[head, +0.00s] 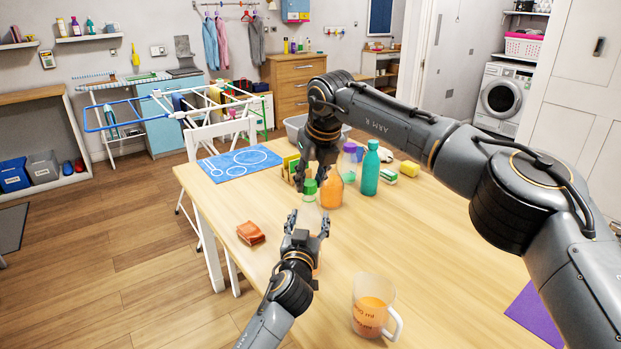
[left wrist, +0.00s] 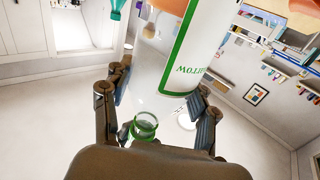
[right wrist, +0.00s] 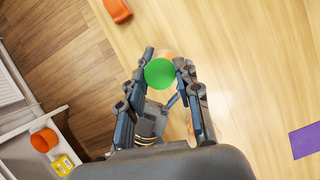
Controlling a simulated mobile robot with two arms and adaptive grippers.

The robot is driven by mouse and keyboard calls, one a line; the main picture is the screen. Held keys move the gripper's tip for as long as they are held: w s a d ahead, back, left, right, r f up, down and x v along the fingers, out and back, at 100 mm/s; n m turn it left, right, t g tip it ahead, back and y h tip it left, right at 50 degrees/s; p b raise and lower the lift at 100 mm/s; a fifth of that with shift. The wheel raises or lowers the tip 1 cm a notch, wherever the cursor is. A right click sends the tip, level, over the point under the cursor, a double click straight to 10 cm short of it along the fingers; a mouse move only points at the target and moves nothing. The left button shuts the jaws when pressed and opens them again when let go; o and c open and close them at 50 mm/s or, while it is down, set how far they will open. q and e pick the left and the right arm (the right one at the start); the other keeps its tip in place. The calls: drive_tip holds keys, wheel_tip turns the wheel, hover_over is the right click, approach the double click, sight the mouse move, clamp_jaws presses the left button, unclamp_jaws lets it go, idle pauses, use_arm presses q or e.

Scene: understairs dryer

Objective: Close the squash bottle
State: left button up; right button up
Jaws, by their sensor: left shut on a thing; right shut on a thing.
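The squash bottle (head: 309,213) is clear and stands near the middle of the table, partly hidden by my left gripper. My left gripper (head: 307,226) is shut on it from the near side. In the left wrist view the bottle's pale label with a green edge (left wrist: 190,50) is between the fingers, near a green-rimmed clear ring (left wrist: 145,122). A green cap (head: 310,187) is at the bottle's top, and my right gripper (head: 318,178) is shut on it from above. The cap also shows between the fingertips in the right wrist view (right wrist: 160,73). I cannot tell whether it is seated.
A jug (head: 370,308) of orange liquid stands at the near right. A brown-orange item (head: 250,233) lies left, a blue mat (head: 240,162) farther back, and a purple mat (head: 537,312) right.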

use_arm(q)
clamp_jaws()
use_arm(e)
drive_tip(key=shift+f, duration=0.6)
drive_tip(key=m, duration=0.1)
drive_tip(key=m+h, duration=0.1)
drive_tip(key=m, duration=0.1)
drive_tip(key=m+h, duration=0.1)
drive_tip(key=m, duration=0.1)
drive_tip(key=shift+a, duration=0.35)
drive_tip(key=m+h, duration=0.2)
drive_tip(key=m, duration=0.2)
drive_tip(key=shift+m, duration=0.4)
drive_tip(key=o, duration=1.2)
drive_tip(key=shift+o, duration=0.2)
drive_tip(key=v, duration=1.2)
